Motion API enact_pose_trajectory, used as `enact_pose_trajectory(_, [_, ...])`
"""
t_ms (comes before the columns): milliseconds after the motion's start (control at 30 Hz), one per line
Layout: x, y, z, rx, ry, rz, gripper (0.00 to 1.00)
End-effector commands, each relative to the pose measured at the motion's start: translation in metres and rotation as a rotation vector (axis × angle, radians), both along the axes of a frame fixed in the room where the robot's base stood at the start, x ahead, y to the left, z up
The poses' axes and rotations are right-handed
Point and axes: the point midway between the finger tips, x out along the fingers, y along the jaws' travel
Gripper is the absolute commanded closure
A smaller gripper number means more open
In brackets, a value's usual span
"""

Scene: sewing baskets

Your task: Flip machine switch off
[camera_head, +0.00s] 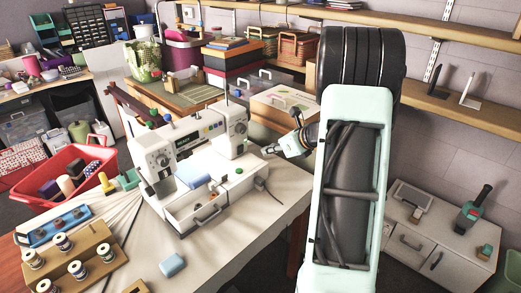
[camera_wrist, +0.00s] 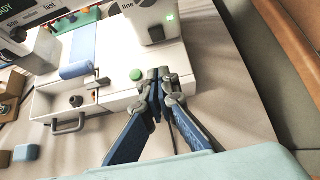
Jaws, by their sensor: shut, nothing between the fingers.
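The white sewing machine (camera_head: 190,135) stands on the worktable, with a drawer-fronted white base (camera_head: 205,208) below it. I cannot tell for certain which of these is the switch. A green light (camera_wrist: 171,17) shows on the machine's upright. My gripper (camera_wrist: 160,73) is shut and empty, its tips just right of the green button. In the head view, my gripper (camera_head: 268,150) is at the machine's right side.
A cable (camera_head: 265,188) lies on the table right of the base. A thread-spool rack (camera_head: 75,255) and a red basket (camera_head: 65,175) stand left. A beige case (camera_head: 280,105) stands behind. The table's front middle is mostly clear.

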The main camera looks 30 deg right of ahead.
Motion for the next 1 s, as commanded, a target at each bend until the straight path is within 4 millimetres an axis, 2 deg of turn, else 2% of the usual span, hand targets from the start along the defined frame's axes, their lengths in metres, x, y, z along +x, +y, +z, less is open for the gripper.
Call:
enact_pose_trajectory(400, [0.064, 0.025, -0.055, 0.001, 0.002, 0.002, 1.0])
enact_pose_trajectory(500, [0.081, 0.031, -0.049, -0.001, -0.003, 0.005, 1.0])
enact_pose_trajectory(700, [0.098, 0.036, -0.047, -0.001, 0.0, 0.002, 1.0])
enact_pose_trajectory(1000, [0.101, 0.037, -0.047, 0.0, -0.001, 0.001, 1.0])
